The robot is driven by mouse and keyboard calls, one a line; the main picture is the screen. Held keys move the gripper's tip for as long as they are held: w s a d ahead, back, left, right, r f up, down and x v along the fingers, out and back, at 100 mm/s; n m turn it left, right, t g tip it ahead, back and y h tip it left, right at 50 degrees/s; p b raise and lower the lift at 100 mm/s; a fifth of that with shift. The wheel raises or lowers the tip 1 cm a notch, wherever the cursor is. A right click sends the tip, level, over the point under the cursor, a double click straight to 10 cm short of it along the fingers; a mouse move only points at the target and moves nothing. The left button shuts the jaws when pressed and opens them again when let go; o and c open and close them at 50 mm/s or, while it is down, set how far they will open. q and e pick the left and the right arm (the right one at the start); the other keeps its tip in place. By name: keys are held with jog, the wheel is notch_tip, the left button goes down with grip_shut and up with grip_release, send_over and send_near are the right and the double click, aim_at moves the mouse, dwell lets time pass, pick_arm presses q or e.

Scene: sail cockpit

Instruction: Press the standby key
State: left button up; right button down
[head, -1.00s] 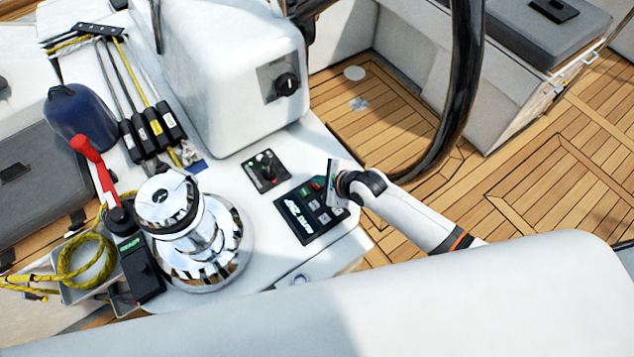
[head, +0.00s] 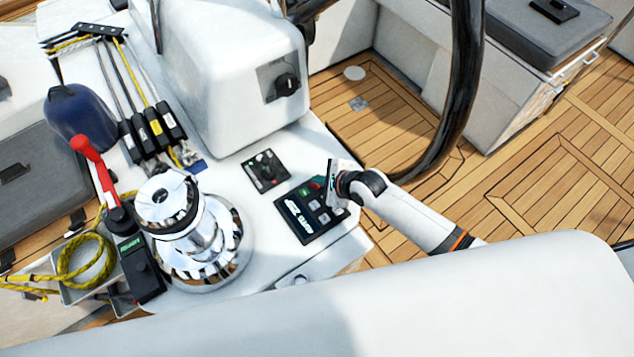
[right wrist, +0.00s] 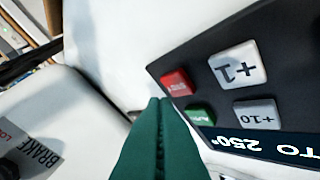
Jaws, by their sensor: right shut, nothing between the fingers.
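The autopilot panel (head: 296,222) is a dark plate on the white cockpit console, with a lit display and several keys. Its red key (right wrist: 177,82), with a small label too blurred to read surely, is beside a green key (right wrist: 200,114) in the right wrist view. The visible part of the display (right wrist: 265,143) reads "TO 250°". My right gripper (right wrist: 160,101) is shut and empty, its green fingertips close to the red key's edge. I cannot tell whether they touch it. In the head view my right gripper (head: 331,184) is over the panel's right side. My left gripper is out of view.
A small switch panel (head: 264,171) lies beyond the autopilot panel. A chrome winch (head: 205,240) and a red-handled lever (head: 95,168) stand to the left. The dark wheel rim (head: 462,95) arches behind my right arm. White padding (head: 450,300) fills the near side.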

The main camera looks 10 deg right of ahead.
jog(key=shift+f, duration=0.15)
jog(key=shift+f, duration=0.3)
jog(key=shift+f, duration=0.5)
dwell(0.8)
dwell(0.3)
jog(key=shift+r+p, duration=0.9)
jog(key=shift+p, duration=0.05)
jog(key=shift+r, duration=0.15)
notch_tip(320, 180, up, 5)
jog(key=p, duration=0.5)
jog(key=shift+p, duration=0.4)
